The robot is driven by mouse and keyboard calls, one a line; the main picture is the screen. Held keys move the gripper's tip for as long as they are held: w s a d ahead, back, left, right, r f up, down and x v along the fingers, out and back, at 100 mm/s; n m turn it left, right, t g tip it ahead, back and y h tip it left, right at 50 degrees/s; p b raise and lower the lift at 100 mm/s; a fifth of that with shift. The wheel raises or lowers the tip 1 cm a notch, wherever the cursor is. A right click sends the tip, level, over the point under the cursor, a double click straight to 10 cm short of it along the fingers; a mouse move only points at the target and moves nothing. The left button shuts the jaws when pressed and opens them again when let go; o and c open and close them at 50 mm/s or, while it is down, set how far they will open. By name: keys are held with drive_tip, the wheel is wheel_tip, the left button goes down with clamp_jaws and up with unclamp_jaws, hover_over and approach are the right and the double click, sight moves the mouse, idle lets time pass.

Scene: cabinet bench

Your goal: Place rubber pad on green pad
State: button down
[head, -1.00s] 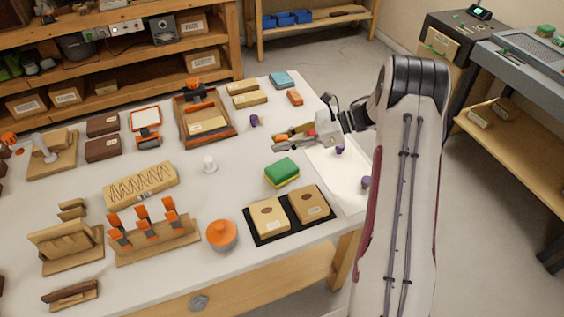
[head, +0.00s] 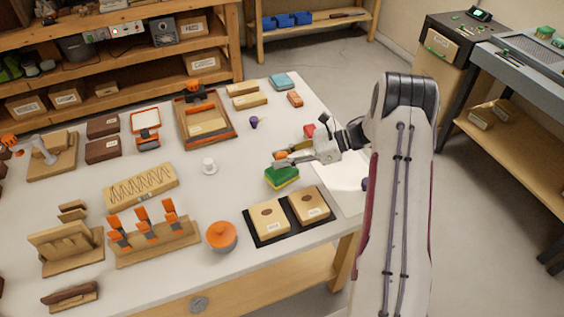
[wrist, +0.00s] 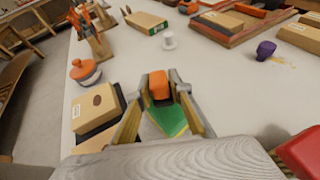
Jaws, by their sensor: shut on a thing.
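My gripper (head: 284,158) is shut on a small orange block, which I take to be the rubber pad (wrist: 158,84). In the wrist view the block sits between the fingertips. The green pad (head: 281,172) is a green-topped, yellow-sided block on the white bench. In the wrist view the green pad (wrist: 167,118) shows partly below and between the fingers. The gripper and orange block are over or just behind the green pad in the head view. I cannot tell whether the block touches it.
A black tray (head: 286,211) with two tan blocks lies in front of the green pad. A white knob (head: 209,167) stands to the left, with a purple knob (head: 253,122) behind. A red object (wrist: 301,151) lies right of the gripper. An orange-lidded pot (head: 221,234) stands front left.

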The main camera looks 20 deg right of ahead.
drive_tip(key=shift+f, duration=0.95)
drive_tip(key=shift+f, duration=0.1)
drive_tip(key=c, duration=1.8)
unclamp_jaws()
drive_tip(key=v, duration=1.2)
drive_tip(key=shift+r, duration=0.25)
drive_tip(key=shift+w, duration=0.15)
